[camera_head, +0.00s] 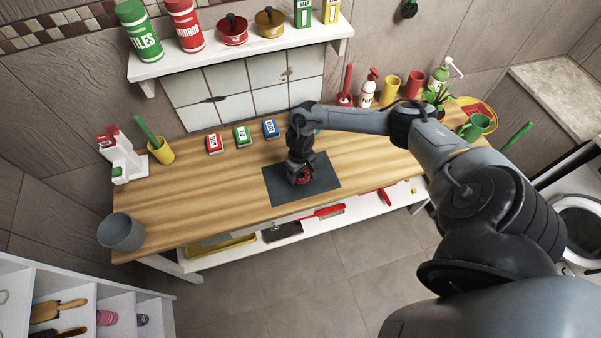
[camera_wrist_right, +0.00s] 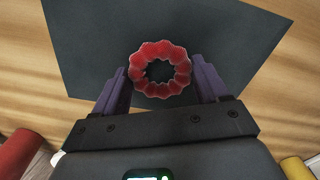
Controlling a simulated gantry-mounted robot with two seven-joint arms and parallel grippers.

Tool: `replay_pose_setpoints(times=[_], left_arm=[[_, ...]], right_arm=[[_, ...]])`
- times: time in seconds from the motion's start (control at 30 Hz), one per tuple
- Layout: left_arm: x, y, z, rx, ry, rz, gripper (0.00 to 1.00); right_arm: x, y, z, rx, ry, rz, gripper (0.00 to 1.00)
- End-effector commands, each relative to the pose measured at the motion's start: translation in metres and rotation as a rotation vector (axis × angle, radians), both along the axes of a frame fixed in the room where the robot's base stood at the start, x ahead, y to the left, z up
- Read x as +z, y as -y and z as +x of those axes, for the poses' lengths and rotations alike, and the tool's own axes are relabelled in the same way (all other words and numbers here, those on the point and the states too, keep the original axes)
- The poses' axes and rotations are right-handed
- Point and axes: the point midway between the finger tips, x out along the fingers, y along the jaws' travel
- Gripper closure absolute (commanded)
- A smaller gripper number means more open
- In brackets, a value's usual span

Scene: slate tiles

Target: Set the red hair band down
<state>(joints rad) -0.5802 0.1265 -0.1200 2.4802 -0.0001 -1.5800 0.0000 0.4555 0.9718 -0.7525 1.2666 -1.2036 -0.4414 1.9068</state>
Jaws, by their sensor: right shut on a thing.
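The red hair band (camera_wrist_right: 160,69) is a scalloped ring between the two purple fingers of my right gripper (camera_wrist_right: 163,85) in the right wrist view. The fingers are shut on its sides. In the head view the right gripper (camera_head: 300,180) points down over the dark slate mat (camera_head: 322,178) on the wooden counter, and the red band (camera_head: 304,180) shows partly behind it. Whether the band touches the mat I cannot tell. My left gripper is not in view.
On the counter (camera_head: 190,205) stand red, green and blue boxes (camera_head: 242,136) behind the mat, a grey bucket (camera_head: 121,232) at the left front, and cups and bottles at the back right. A shelf (camera_head: 245,46) hangs above. The counter left of the mat is clear.

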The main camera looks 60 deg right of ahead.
Motion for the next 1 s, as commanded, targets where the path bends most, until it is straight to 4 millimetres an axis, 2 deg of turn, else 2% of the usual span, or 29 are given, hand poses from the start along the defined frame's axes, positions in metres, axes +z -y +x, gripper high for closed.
replay_pose_setpoints(times=[0.4, 0.43, 0.57, 0.6, 0.87, 1.0], left_arm=[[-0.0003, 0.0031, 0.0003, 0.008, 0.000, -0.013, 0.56], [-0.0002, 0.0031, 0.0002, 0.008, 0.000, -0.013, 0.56], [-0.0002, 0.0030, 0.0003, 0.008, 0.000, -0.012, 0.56], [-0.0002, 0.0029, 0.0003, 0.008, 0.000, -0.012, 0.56], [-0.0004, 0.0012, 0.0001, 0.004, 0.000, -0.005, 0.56], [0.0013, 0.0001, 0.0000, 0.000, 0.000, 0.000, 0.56]], right_arm=[[-0.0055, -0.0002, 0.0003, -0.001, 0.000, 0.001, 0.54], [-0.0053, -0.0001, 0.0005, -0.001, 0.001, 0.001, 0.23], [-0.0050, 0.0000, 0.0004, 0.000, 0.001, 0.001, 0.03], [-0.0050, 0.0000, 0.0004, 0.000, 0.001, 0.001, 0.01], [-0.0044, 0.0001, 0.0004, 0.000, 0.001, 0.000, 0.01], [0.0028, 0.0007, 0.0006, 0.000, 0.002, -0.001, 0.01]])
